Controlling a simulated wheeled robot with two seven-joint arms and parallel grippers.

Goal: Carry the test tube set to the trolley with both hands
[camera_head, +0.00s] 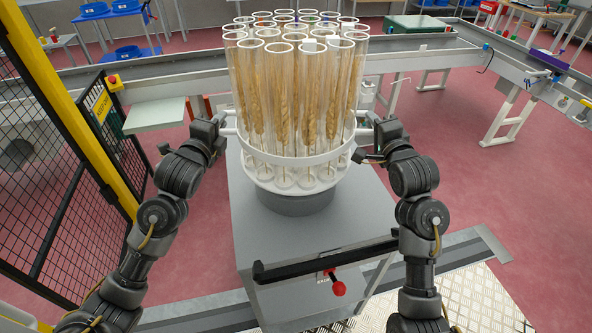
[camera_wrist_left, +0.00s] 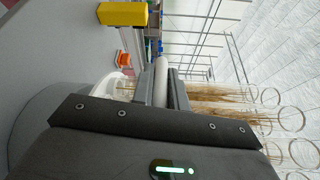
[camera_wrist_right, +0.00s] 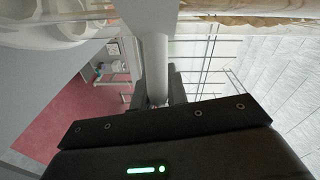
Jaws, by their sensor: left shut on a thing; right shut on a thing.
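The test tube set (camera_head: 292,150) is a round white rack of several tall clear tubes with wheat ears in them. It looks upright, over a dark grey round base on a grey cabinet-like stand (camera_head: 270,240); I cannot tell whether it touches the base. My left gripper (camera_head: 222,124) is shut on the rack's left side handle, a white bar (camera_wrist_left: 160,72) between the fingers in the left wrist view. My right gripper (camera_head: 366,132) is shut on the right side handle, a white bar (camera_wrist_right: 155,62) in the right wrist view.
The stand has a black handle (camera_head: 325,259) and a red knob (camera_head: 339,289) in front. A black mesh fence with a yellow post (camera_head: 75,120) is close on the left. A grey conveyor (camera_head: 425,52) runs behind and to the right. Red floor (camera_head: 450,200) is clear at right.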

